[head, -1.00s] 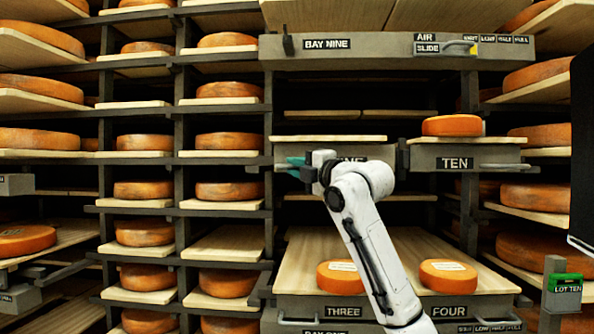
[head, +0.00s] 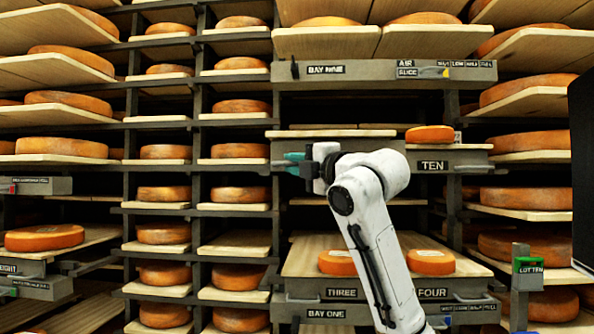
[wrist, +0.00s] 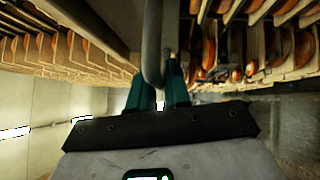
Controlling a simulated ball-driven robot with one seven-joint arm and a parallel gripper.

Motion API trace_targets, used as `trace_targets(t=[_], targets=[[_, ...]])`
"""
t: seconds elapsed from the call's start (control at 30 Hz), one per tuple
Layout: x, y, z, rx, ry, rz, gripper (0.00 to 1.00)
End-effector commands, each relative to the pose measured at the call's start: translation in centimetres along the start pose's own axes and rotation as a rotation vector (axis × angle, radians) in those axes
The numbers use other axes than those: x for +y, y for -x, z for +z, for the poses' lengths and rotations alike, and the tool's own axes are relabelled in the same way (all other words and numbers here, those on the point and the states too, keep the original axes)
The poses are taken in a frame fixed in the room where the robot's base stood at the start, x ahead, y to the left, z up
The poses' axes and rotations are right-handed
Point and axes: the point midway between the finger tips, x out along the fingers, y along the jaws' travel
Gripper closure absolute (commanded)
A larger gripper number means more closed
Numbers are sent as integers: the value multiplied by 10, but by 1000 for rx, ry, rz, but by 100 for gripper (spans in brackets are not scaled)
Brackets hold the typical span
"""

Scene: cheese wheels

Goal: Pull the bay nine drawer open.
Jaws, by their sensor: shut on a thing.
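The drawer marked nine shows in the head view as a pale board (head: 330,134) over a grey front, below the beam lettered BAY NINE (head: 325,70). My arm covers most of the front and its label. The board stands out nearer than the drawer marked TEN (head: 433,166) beside it. No wheel shows on its visible edge. My gripper (head: 294,158), with teal fingers, is at the left part of the drawer's front. In the wrist view, my gripper (wrist: 166,78) is shut on a curved grey handle bar (wrist: 152,45). The fingertips are partly hidden by the bar.
An orange cheese wheel (head: 430,134) sits on the TEN drawer. Below, a wide board (head: 306,257) carries two wheels beside my arm. A post with a green LOT TEN sign (head: 527,266) stands at right. Shelves of wheels line both sides.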

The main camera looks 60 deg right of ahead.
Motion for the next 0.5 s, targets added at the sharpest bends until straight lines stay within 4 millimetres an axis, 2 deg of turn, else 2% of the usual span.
trace_targets(t=[0.2,0.5], targets=[[0,8,-8,-1,-2,-5,100],[1,10,-9,-1,-2,-5,100]])
